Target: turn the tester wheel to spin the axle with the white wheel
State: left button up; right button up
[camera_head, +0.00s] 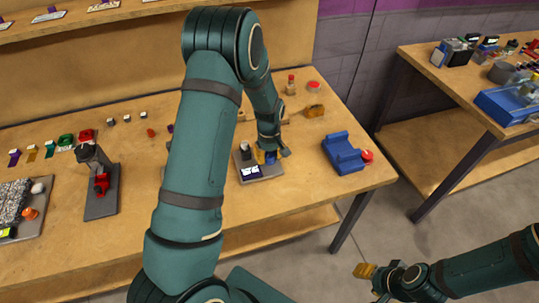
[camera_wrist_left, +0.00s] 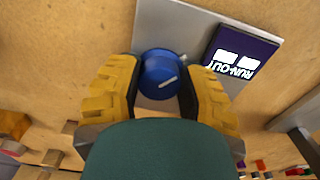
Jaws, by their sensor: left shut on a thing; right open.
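My left gripper (camera_head: 266,156) reaches down to a small grey tester plate (camera_wrist_left: 190,22) on the bench. In the left wrist view its two yellow ridged fingers (camera_wrist_left: 161,88) are shut on a blue round knob (camera_wrist_left: 160,68), one on each side. The knob has a white pointer line angled up to the right. A dark label reading "RUN-OUT" (camera_wrist_left: 240,55) lies beside it; the label also shows in the head view (camera_head: 250,171). A small dark-and-white part (camera_head: 245,150) stands on the plate; I cannot tell whether it is the white wheel. My right gripper (camera_head: 365,271) is open and empty, off the bench.
A blue cradle (camera_head: 343,152) with a red knob (camera_head: 367,155) stands to the right on the bench. A grey stand with a red part (camera_head: 101,186) stands to the left. A second table (camera_head: 430,75) with boxes is at the far right.

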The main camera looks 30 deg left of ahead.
pick_arm(q)
jog(key=m, duration=0.6)
jog(key=shift+s+f+m, duration=0.1)
jog(key=shift+s+m, duration=0.1)
jog(key=shift+m, duration=0.1)
jog(key=m, duration=0.6)
jog(key=shift+a+b, duration=0.2)
jog(key=shift+b, duration=0.1)
jog(key=m, duration=0.5)
jog(key=shift+a+m, duration=0.1)
jog(key=shift+m, duration=0.2)
jog(key=shift+w+m+p, duration=0.1)
jog(key=shift+m+p, duration=0.7)
jog(key=shift+m, duration=1.7)
jog(key=o, duration=1.2)
jog(key=shift+a, duration=0.1)
jog(key=shift+w, duration=0.1)
